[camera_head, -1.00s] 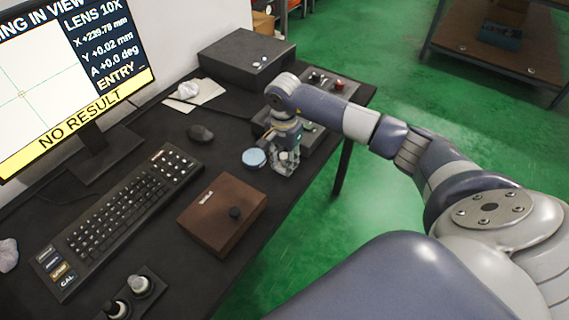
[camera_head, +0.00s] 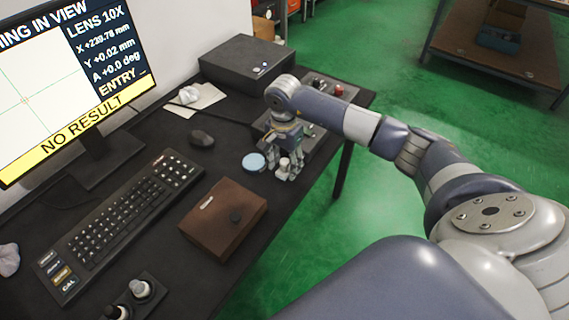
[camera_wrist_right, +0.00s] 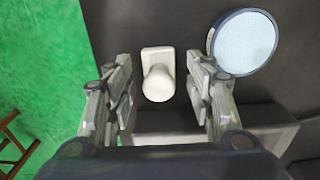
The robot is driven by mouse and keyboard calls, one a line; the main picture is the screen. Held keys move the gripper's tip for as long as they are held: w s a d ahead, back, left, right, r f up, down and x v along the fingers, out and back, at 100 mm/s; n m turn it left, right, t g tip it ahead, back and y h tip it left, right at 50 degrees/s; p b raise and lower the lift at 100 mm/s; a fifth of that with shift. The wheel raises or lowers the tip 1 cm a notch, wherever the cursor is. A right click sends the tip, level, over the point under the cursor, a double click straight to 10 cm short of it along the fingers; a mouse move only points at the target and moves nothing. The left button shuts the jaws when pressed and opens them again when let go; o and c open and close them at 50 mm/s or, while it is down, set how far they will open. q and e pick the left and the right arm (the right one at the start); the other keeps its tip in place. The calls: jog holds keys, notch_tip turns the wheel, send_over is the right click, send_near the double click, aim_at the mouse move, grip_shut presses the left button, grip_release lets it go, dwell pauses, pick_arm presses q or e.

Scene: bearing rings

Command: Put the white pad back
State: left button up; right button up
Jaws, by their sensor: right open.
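The white pad (camera_wrist_right: 158,75) stands on the black desk as a small pale block with a round knob on top. In the right wrist view it lies between the two spread fingers of my right gripper (camera_wrist_right: 160,95), with a gap on each side. In the head view the pad (camera_head: 284,164) shows small between the fingers of my right gripper (camera_head: 285,170), just right of a light blue disc (camera_head: 253,162). That gripper is open and points down. My left gripper is not in view.
The blue disc in its dark rim (camera_wrist_right: 243,42) sits close to one finger. A brown case (camera_head: 222,222), a mouse (camera_head: 202,138), a keyboard (camera_head: 125,215) and a monitor (camera_head: 75,85) stand to the left. A dark box (camera_head: 246,62) is at the back.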

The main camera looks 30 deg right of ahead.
aim_at(284, 161)
notch_tip(284, 161, up, 11)
jog(key=p, duration=0.5)
jog(key=shift+a+f, duration=0.1)
